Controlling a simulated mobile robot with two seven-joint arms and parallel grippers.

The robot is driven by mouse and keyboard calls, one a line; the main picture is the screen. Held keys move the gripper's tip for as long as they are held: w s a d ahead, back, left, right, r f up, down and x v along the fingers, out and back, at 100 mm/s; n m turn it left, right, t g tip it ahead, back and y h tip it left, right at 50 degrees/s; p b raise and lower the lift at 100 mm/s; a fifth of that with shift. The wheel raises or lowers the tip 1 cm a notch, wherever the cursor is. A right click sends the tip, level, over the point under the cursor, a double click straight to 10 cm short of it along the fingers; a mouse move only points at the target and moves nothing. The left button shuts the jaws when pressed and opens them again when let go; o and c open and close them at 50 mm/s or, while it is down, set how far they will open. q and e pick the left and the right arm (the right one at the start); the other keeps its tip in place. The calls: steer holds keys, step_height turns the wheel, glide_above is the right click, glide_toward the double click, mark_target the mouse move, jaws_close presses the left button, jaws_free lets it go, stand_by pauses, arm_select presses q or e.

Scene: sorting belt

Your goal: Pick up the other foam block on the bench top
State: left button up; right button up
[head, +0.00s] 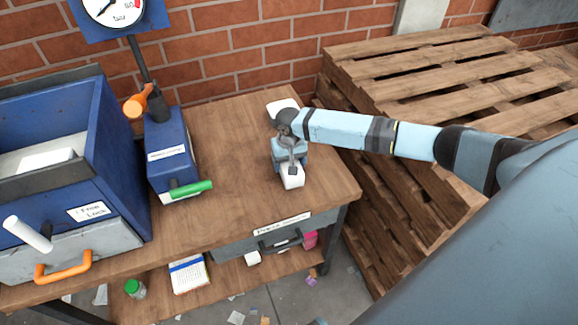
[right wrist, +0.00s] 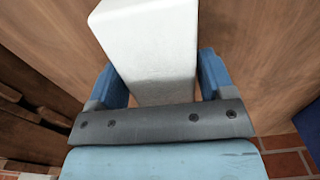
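A white foam block (head: 292,177) is at my right gripper, over the right part of the wooden bench top. In the right wrist view this white block (right wrist: 155,45) lies between the two blue fingers of my right gripper (right wrist: 160,75), with little or no gap on either side. I cannot tell whether the fingers press on it or whether it is off the bench. A second white block-like thing (head: 283,106) is at the bench's back right, partly hidden behind my right wrist. My left gripper is not in view.
The bench top (head: 235,140) is clear left of my right arm. A blue box (head: 174,155) with a green handle and a gauge, and a larger blue bin (head: 118,150), stand left. A pallet stack (head: 450,80) rises right, close under my arm.

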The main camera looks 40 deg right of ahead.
steer(key=c, duration=0.6)
steer(key=shift+o, duration=0.2)
